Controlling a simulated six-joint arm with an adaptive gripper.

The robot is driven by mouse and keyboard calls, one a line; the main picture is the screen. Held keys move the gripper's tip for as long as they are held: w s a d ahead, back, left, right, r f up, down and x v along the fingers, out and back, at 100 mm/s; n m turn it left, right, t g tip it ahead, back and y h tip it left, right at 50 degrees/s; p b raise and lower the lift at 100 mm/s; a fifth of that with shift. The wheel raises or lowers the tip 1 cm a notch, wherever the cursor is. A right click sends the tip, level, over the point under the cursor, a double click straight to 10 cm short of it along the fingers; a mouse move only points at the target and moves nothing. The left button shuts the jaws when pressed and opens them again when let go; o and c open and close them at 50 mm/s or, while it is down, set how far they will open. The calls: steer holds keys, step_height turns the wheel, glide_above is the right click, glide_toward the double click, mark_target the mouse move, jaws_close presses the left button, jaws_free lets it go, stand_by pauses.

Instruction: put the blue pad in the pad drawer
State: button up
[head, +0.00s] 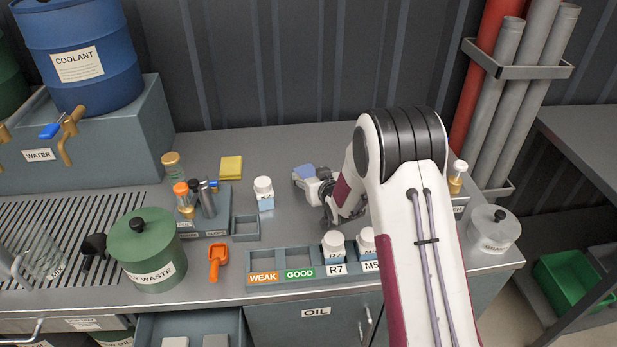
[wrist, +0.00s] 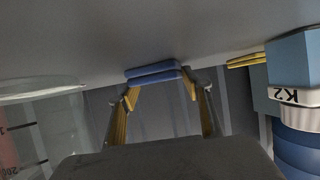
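The blue pad (head: 303,171) lies on the bench near its back, just left of my gripper in the head view. In the wrist view, the blue pad (wrist: 152,70) looks like two stacked layers and sits at the fingertips. My gripper (wrist: 160,94) has its yellow-tipped fingers spread, one toward each end of the pad; I cannot tell whether they touch it. In the head view my gripper (head: 318,188) is partly hidden by my arm. A drawer (head: 190,325) stands open below the bench front, with pale blocks inside; no label on it is readable.
A yellow pad (head: 231,167) lies left of the blue pad. A white-capped bottle (head: 264,190) stands between them.

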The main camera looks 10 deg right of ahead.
steer(key=shift+r, duration=0.1)
steer(key=shift+c, duration=0.5)
step_height(320, 180, up, 10)
stand_by(0.6)
steer(key=shift+s, duration=0.1)
stand_by(0.5)
steer(key=shift+s+d+r, duration=0.2)
steer(key=shift+s+d, duration=0.05)
steer(key=shift+s, duration=0.15)
steer(key=s+d+r, duration=0.1)
steer(key=s+d, duration=0.1)
steer(key=s, duration=0.2)
steer(key=s+d+r+m+h, duration=0.1)
steer(key=s+d, duration=0.1)
steer(key=s, duration=0.2)
steer(key=s+d+r+m+h, duration=0.1)
steer(key=s+d+r, duration=0.1)
steer(key=s, duration=0.3)
steer(key=shift+d, duration=0.1)
steer(key=shift+c, duration=0.2)
stand_by(0.7)
